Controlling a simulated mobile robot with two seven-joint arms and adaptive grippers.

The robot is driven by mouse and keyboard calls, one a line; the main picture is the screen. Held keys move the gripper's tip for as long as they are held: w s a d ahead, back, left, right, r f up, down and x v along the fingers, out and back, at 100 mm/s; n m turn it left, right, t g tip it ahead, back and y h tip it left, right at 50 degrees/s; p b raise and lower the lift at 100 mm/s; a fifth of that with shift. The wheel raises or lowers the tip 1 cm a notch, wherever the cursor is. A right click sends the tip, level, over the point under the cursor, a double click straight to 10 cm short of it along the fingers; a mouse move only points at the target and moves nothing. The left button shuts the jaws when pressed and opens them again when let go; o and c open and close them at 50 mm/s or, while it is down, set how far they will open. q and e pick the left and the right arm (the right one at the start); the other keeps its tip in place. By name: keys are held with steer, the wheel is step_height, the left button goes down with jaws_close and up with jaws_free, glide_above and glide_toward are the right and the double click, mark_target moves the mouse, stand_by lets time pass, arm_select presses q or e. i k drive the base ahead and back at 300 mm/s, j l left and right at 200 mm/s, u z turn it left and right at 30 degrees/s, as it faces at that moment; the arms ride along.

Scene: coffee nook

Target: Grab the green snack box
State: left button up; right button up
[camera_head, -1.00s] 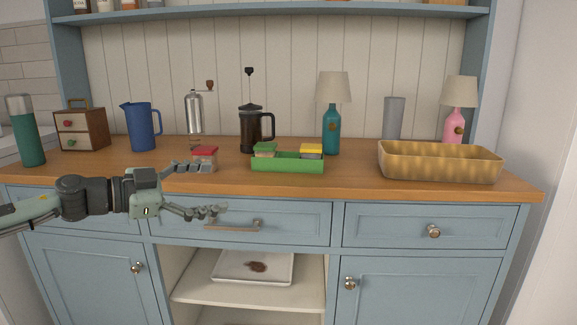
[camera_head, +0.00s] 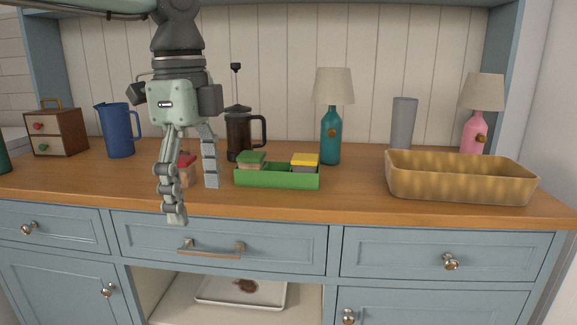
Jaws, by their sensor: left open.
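A small snack box with a green lid (camera_head: 251,160) sits in the left end of a green tray (camera_head: 277,179) on the wooden counter. A yellow-lidded box (camera_head: 305,161) sits in the tray's right end. A red-lidded box (camera_head: 187,161) stands left of the tray, partly hidden behind my left gripper's fingers. My left gripper (camera_head: 194,203) points down with its fingers spread, in front of the red-lidded box and left of the green-lidded box. It holds nothing. My right gripper is not in view.
A black French press (camera_head: 239,134) and a teal lamp (camera_head: 331,135) stand behind the tray. A long woven basket (camera_head: 460,180) is at the right. A blue pitcher (camera_head: 116,131) and a small drawer chest (camera_head: 55,132) stand at the left. Counter between tray and basket is clear.

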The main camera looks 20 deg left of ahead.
mark_target(276, 174)
steer(key=i, duration=1.05)
